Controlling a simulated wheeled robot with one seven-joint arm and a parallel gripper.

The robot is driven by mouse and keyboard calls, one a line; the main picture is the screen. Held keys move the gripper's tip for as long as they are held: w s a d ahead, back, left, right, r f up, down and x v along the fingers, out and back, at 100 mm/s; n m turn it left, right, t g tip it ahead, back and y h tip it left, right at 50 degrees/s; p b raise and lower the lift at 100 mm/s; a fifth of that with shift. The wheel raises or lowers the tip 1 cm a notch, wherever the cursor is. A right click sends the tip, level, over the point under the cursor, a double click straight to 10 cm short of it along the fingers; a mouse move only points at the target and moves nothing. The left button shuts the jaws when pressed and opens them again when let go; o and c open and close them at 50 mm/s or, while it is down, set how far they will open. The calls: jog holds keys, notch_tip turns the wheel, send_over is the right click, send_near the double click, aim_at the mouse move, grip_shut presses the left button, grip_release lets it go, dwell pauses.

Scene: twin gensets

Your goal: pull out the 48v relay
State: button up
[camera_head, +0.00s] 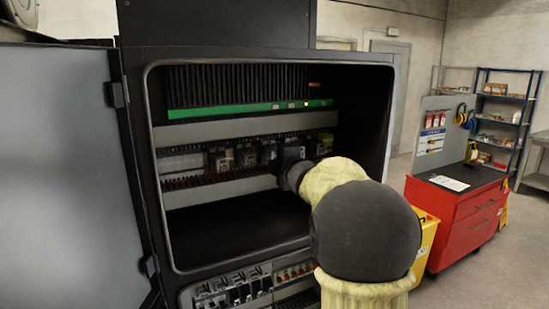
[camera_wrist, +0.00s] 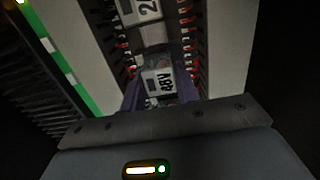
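The 48V relay (camera_wrist: 158,80) shows in the wrist view as a pale block marked "48V", seated in the rail row. My gripper (camera_wrist: 160,92) has its dark purple fingers on both sides of this relay. Whether the fingers press on it or leave a thin gap is too dark to tell. The relay's lower part is hidden by my gripper. In the head view my gripper reaches into the open cabinet at the relay row, and my arm and gripper hide the 48V relay there.
Another relay with a label starting "2" (camera_wrist: 138,10) sits beyond the 48V one. More relays (camera_head: 222,161) stand left along the row, between dark slotted ducts with red wires. A green strip (camera_head: 248,109) runs above. The cabinet's opened door (camera_head: 65,170) is at left; the cabinet floor is clear.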

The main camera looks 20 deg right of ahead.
jog(key=c, duration=0.4)
jog(key=shift+o, duration=0.2)
jog(key=shift+s, duration=0.15)
jog(key=shift+s, duration=0.45)
jog(key=shift+s, duration=0.1)
jog(key=shift+s+b, duration=0.4)
jog(key=shift+s, duration=0.15)
jog(key=shift+s+d+b, duration=0.15)
jog(key=shift+s+b, duration=0.35)
jog(key=shift+s, duration=2)
